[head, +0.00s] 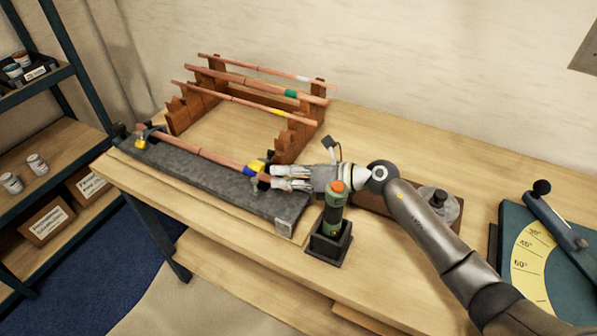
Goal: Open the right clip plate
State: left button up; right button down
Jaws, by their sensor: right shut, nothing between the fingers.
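A grey stone-like block (195,177) lies along the front of the bench. A copper pipe (200,150) lies along it, running between a yellow clip at the left end (141,142) and the right clip (254,166), which is yellow and blue. My right gripper (274,178) is shut and empty, its fingertips just right of the right clip, over the block. I cannot tell whether the fingertips touch the clip, or whether its plate is raised; the gripper hides part of that area. My left gripper is not in view.
A wooden rack (291,143) behind the block holds several copper pipes with coloured bands. A green torch-like tool (333,208) stands in a black holder just below my right arm. A bending tool with an angle scale (530,262) is at the right.

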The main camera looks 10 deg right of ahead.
aim_at(271, 162)
jog(key=shift+x, duration=0.95)
jog(key=shift+w+d+r+m, duration=0.2)
jog(key=shift+m, duration=0.3)
jog(key=shift+w+d+r+m+g+y+b, duration=0.1)
jog(key=shift+w+r+m+g+y+b, duration=0.05)
jog(key=shift+m+y+b, duration=0.3)
jog(key=shift+w+d+r+m+g+y+b, duration=0.15)
jog(key=shift+w+m+b, duration=0.05)
jog(key=shift+m, duration=0.35)
jog(key=shift+w+d+r+m+y+b, duration=0.15)
jog(key=shift+w+m+y+b, duration=0.15)
jog(key=shift+m, duration=0.35)
jog(key=shift+w+d+r+m+y+b, duration=0.15)
jog(key=shift+m+y+b, duration=0.2)
jog(key=shift+m, duration=0.35)
jog(key=shift+w+d+r+m+y+b, duration=0.2)
jog(key=shift+w+m+y+b, duration=0.1)
jog(key=shift+m, duration=0.35)
